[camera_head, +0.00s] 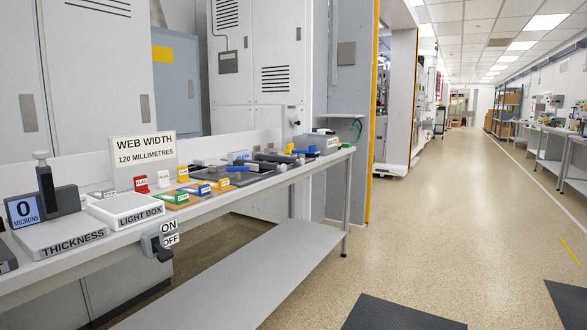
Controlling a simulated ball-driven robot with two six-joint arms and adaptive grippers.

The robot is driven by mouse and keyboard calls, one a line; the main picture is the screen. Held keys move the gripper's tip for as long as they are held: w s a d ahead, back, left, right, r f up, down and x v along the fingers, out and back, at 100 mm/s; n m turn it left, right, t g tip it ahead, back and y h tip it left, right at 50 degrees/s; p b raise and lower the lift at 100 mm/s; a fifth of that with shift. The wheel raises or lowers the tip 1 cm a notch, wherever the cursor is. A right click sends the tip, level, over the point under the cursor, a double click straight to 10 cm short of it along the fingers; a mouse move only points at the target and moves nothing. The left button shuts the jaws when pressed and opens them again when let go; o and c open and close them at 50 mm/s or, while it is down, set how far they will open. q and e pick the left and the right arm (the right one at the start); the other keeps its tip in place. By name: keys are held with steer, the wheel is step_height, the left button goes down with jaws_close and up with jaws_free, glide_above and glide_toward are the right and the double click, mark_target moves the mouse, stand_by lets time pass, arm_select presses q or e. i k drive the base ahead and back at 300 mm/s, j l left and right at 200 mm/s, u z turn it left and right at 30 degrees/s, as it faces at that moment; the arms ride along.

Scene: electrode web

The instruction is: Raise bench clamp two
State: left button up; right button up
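A long white bench (205,205) runs from the lower left to the centre. Toward its far end are dark clamp-like fixtures, with a blue handle (238,168) and another blue handle (305,151) showing. They are small and overlap in view; I cannot read a number on them, so I cannot tell which is clamp two or whether it is raised or lowered. Neither of my grippers is in view.
Open floor (430,220) lies to the right, with dark mats (400,313).

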mark_target(267, 157)
steer(key=i, duration=0.3)
steer(key=i+l+u, duration=0.15)
steer(key=u, duration=0.75)
